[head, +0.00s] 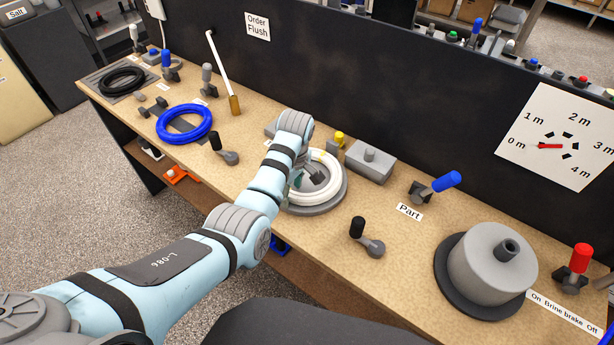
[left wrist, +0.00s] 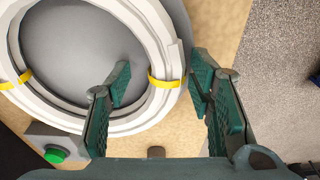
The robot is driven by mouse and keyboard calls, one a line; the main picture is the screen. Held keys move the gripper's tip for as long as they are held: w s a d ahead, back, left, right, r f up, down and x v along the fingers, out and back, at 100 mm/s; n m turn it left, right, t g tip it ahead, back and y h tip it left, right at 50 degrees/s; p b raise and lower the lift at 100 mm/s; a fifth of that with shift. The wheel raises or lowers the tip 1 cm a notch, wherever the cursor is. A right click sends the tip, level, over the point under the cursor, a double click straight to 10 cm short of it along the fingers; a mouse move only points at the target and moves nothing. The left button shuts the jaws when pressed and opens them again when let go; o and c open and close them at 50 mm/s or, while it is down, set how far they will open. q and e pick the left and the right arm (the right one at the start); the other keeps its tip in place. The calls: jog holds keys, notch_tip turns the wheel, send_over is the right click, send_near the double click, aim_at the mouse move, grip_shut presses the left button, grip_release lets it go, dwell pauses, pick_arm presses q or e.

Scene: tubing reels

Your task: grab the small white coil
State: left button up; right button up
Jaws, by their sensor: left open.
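The white coil (head: 331,187) lies flat on a round grey plate (head: 318,209) on the bench. It also shows in the left wrist view (left wrist: 88,122), bound with yellow ties (left wrist: 163,81). My left gripper (head: 297,181) is at the coil's left side, partly hidden by my arm in the head view. In the left wrist view its green fingers (left wrist: 160,72) are open, with one over the coil's inside and one beyond its outer edge. The coil's banded side lies between them; I cannot tell whether they touch it. My right gripper is not in view.
A grey box (head: 370,164) stands behind the plate. A yellow-topped knob (head: 339,138) is close behind the coil. A black-handled lever (head: 358,229) is to the right, and a large grey drum (head: 492,265) farther right. A blue coil (head: 184,125) and black coil (head: 121,81) lie left.

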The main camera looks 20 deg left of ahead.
pick_arm(q)
jog(key=shift+f, duration=0.15)
grip_shut()
